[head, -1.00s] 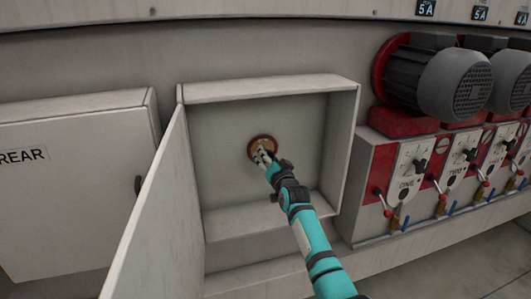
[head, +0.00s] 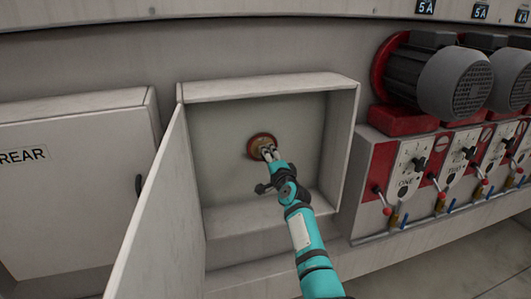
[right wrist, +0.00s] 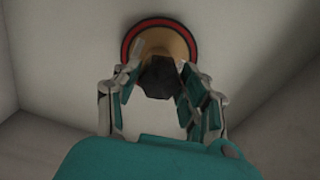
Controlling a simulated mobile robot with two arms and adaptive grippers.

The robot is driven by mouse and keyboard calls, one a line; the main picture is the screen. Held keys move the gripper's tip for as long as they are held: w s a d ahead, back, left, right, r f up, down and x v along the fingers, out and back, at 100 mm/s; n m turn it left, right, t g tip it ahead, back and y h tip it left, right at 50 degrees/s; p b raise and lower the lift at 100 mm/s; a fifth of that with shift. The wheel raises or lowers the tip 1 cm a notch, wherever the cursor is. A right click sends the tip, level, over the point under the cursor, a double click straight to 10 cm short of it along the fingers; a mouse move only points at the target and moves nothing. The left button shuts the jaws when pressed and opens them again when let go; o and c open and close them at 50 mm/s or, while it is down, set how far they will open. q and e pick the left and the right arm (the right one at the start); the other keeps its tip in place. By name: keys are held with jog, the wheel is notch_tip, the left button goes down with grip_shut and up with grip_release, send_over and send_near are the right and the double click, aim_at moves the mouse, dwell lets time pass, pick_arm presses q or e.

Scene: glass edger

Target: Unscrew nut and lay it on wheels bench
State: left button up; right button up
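A dark faceted nut (right wrist: 160,78) sits at the front of a brass-coloured round fitting (right wrist: 165,42) with a red and black rim. The fitting (head: 259,143) is on the back wall of an open grey cabinet (head: 224,131). My right gripper (head: 269,153) is inside the cabinet, in front of the fitting, and largely hides the nut in the head view. In the right wrist view its fingers (right wrist: 158,84) are apart, one on each side of the nut, with a gap visible at the left. My left gripper and the wheels bench are not in view.
The open cabinet door (head: 160,220) stands out on the left. A closed box marked REAR (head: 70,190) is beyond it. Motors (head: 450,80) and lever panels (head: 405,170) are at the right. The cabinet's side walls and floor surround my right gripper.

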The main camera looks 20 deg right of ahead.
jog(key=c, duration=0.4)
jog(key=shift+c, duration=0.2)
jog(key=n, duration=1)
jog(key=shift+r, duration=0.1)
jog(key=n, duration=1.1)
jog(key=shift+s, duration=0.1)
jog(key=n, duration=0.6)
jog(key=shift+n, duration=0.3)
jog(key=o, duration=1.1)
